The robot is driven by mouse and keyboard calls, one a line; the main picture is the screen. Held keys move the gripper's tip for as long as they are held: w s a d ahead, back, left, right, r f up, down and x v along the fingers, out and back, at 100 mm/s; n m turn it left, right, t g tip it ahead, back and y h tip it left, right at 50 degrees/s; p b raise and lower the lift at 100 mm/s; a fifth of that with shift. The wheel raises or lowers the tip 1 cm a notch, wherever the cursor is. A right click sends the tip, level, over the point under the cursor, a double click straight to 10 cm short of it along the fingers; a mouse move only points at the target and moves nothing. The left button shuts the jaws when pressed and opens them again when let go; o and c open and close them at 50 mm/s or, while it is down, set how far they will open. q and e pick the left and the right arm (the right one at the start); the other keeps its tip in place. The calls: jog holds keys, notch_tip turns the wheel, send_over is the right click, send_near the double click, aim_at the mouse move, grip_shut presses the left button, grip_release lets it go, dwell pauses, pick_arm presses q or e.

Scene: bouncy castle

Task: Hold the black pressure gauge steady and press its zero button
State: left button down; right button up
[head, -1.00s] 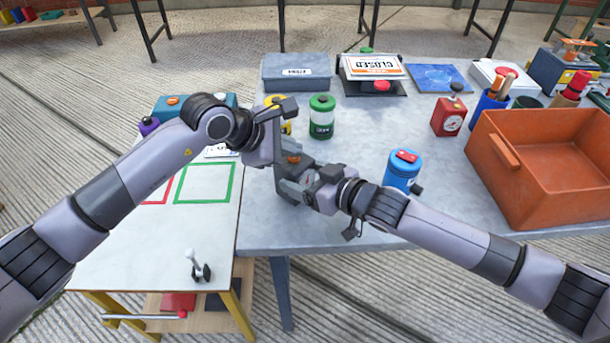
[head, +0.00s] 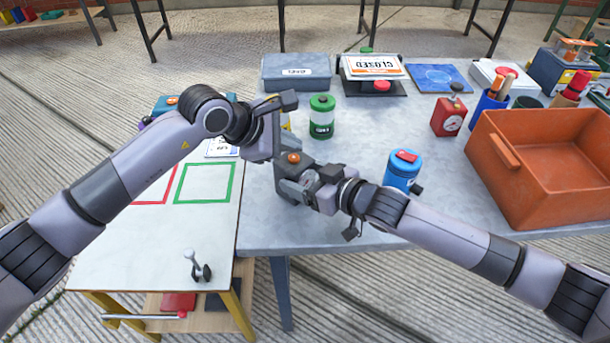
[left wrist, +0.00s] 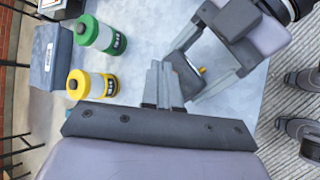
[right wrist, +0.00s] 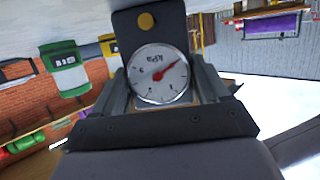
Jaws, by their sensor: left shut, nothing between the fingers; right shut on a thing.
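The black pressure gauge (right wrist: 128,28) is between my right gripper's fingers in the right wrist view. It has a white round dial (right wrist: 158,75) with a red needle and an orange-yellow zero button (right wrist: 146,21). In the head view that button (head: 293,157) faces up, above my right gripper (head: 294,178), which is shut on the gauge over the grey table. My left gripper (head: 276,152) is shut and empty, just left of the button. In the left wrist view its fingertips (left wrist: 163,80) point beside the button (left wrist: 202,70), with a visible gap. Much of the gauge body is hidden by the fingers.
A green canister (head: 321,117) and a yellow one (left wrist: 92,84) stand behind the grippers. A blue canister (head: 402,170) is close to my right arm. A white board (head: 150,240) lies left.

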aim_at(290, 160)
pick_arm(q)
jog(key=shift+r, duration=2.85)
pick_arm(e)
jog(key=o, duration=1.4)
jog(key=shift+c, duration=0.2)
jog(key=shift+d, duration=0.1)
